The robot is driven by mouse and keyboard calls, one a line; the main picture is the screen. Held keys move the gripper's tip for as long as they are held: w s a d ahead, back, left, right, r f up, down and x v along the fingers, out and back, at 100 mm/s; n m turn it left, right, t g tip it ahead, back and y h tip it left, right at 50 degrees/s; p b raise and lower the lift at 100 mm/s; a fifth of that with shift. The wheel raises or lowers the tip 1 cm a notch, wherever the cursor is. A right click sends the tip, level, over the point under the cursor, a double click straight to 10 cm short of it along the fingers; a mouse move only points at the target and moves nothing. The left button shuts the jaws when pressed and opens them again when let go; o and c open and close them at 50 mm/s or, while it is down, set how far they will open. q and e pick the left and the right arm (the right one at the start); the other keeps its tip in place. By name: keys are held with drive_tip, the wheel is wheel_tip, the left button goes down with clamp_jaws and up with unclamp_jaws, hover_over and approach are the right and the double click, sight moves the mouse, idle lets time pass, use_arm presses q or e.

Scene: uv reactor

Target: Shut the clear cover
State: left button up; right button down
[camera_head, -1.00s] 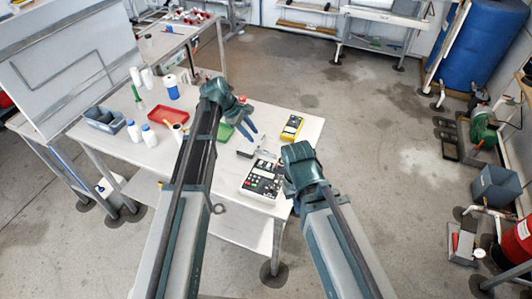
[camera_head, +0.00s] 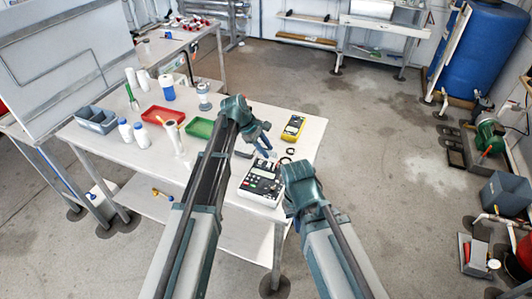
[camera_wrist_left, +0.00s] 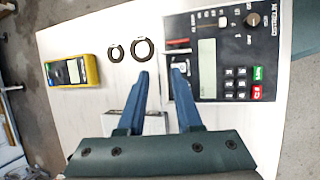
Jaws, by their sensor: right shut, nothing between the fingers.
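The white device with a dark control panel (camera_head: 262,182) sits near the table's front right corner. Its display and buttons also show in the left wrist view (camera_wrist_left: 208,62). My left gripper (camera_head: 266,143) is above the device's far side, fingers apart. In the left wrist view its blue fingers (camera_wrist_left: 161,74) straddle a strip beside the panel's edge, with nothing clearly held. A pale framed piece (camera_wrist_left: 122,120) lies partly behind the fingers; I cannot tell whether it is the clear cover. My right gripper (camera_head: 291,207) is shut beside the device's right side, its fingertips mostly hidden.
A yellow meter (camera_head: 293,128) and dark rings (camera_wrist_left: 143,47) lie beyond the device. A green tray (camera_head: 200,128), a red tray (camera_head: 162,115), white bottles (camera_head: 125,129) and a grey bin (camera_head: 95,118) stand farther left. The table's right edge is close to the device.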

use_arm(q)
clamp_jaws()
idle(1.4)
